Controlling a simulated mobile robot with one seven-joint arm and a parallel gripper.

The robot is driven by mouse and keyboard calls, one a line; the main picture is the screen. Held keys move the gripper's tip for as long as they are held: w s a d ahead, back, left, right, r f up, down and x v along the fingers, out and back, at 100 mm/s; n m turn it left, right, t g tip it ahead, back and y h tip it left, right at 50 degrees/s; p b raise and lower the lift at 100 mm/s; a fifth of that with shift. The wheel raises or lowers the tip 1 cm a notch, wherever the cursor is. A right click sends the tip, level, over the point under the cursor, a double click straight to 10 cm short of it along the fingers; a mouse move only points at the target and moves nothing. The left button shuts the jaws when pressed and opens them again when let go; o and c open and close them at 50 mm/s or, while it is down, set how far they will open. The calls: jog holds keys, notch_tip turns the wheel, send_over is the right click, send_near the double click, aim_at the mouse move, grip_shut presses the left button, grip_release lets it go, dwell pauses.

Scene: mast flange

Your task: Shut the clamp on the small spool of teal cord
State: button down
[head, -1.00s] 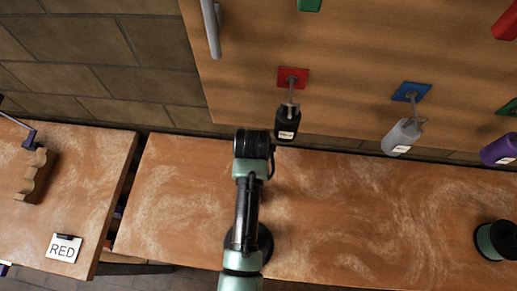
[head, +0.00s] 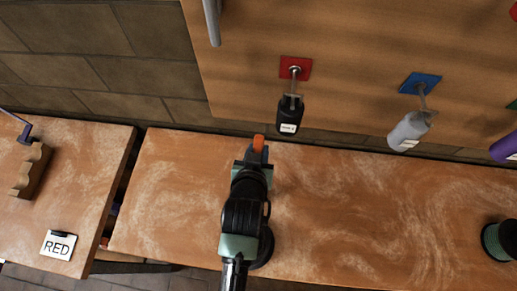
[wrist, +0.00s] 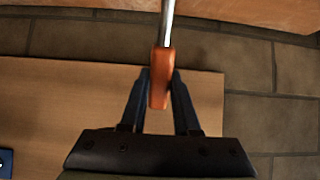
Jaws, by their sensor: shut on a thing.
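My gripper (wrist: 160,85) is shut on an orange handle (wrist: 159,82) with a metal rod running out of it, cut off at the top edge of the wrist view. The orange handle also shows in the head view (head: 258,143), above the back edge of the bench. I cannot tell whether it belongs to a clamp. A spool with dark flanges and teal winding (head: 498,240) stands at the right end of the bench, well apart from my gripper. No clamp shows on its visible part.
Black (head: 289,114), grey (head: 409,131) and purple (head: 506,147) bottles hang on the wooden board behind the bench. The bench middle (head: 370,210) is clear.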

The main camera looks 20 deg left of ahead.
jog(key=shift+s+d+r+t+b, duration=0.2)
jog(key=shift+s+r+t+b, duration=0.15)
jog(key=shift+s+t+b, duration=0.35)
jog(key=shift+w+r, duration=0.1)
jog(key=shift+w, duration=0.05)
jog(key=c, duration=0.6)
grip_release()
jog(key=shift+c, duration=0.2)
jog(key=b+v, duration=0.2)
jog(key=v, duration=1.1)
jog(key=shift+d+f, duration=0.15)
jog(key=shift+f, duration=0.05)
